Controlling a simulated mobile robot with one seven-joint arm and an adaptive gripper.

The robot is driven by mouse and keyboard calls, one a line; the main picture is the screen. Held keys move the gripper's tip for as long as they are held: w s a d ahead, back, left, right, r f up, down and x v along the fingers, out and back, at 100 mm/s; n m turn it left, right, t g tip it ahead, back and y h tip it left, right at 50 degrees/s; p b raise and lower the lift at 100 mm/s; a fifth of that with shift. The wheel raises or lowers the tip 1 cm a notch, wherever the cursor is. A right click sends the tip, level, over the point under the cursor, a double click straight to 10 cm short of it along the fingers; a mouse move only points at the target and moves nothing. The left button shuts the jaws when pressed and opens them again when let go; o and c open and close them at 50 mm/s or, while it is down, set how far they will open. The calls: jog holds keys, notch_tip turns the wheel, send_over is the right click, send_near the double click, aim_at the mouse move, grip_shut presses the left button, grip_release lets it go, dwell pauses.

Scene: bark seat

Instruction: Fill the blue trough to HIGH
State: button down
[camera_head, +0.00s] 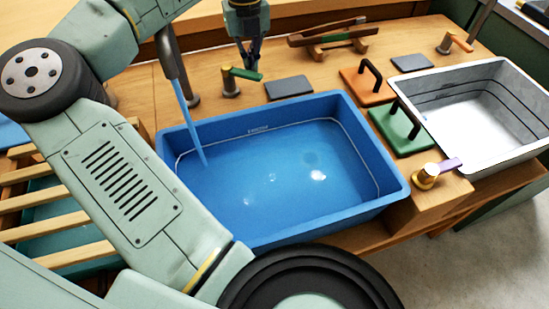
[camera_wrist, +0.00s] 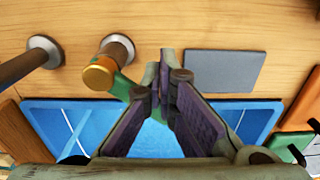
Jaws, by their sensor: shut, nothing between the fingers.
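The blue trough (camera_head: 390,170) stands in the wooden counter and holds water. A pale line with a small label (camera_head: 258,131) runs round its inner wall; the water looks close to this line, but I cannot tell exactly how close. A stream (camera_head: 190,120) falls from the dark spout (camera_head: 167,52) into the trough's left side. The tap with a green lever (camera_head: 242,74) stands behind the trough; it also shows in the wrist view (camera_wrist: 120,86). My gripper (camera_head: 251,62) is shut and empty, just beside the green lever; contact is unclear.
A white trough (camera_head: 482,68) stands at right. Orange (camera_head: 366,88) and green (camera_head: 402,130) plates with black handles lie between the troughs. A purple-lever tap (camera_head: 436,172) is at the front right corner, an orange-lever tap (camera_head: 455,42) at the back. Grey pads (camera_head: 289,87) lie flat.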

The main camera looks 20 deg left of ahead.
aim_at(242, 74)
jog(key=s, duration=0.2)
jog(key=s+b, duration=0.1)
jog(key=s, duration=0.1)
jog(key=shift+a+f, duration=0.15)
jog(key=shift+w+d+r+p, duration=0.15)
jog(key=shift+w+r+p, duration=0.1)
jog(key=shift+r+p, duration=0.65)
jog(key=shift+w+d+r+p, duration=0.25)
jog(key=shift+r+p, duration=0.25)
jog(key=shift+r, duration=0.7)
jog(key=shift+w+d+r+p, duration=0.1)
jog(key=shift+w+r+p, duration=0.15)
jog(key=shift+r+p, duration=0.65)
jog(key=shift+r, duration=0.1)
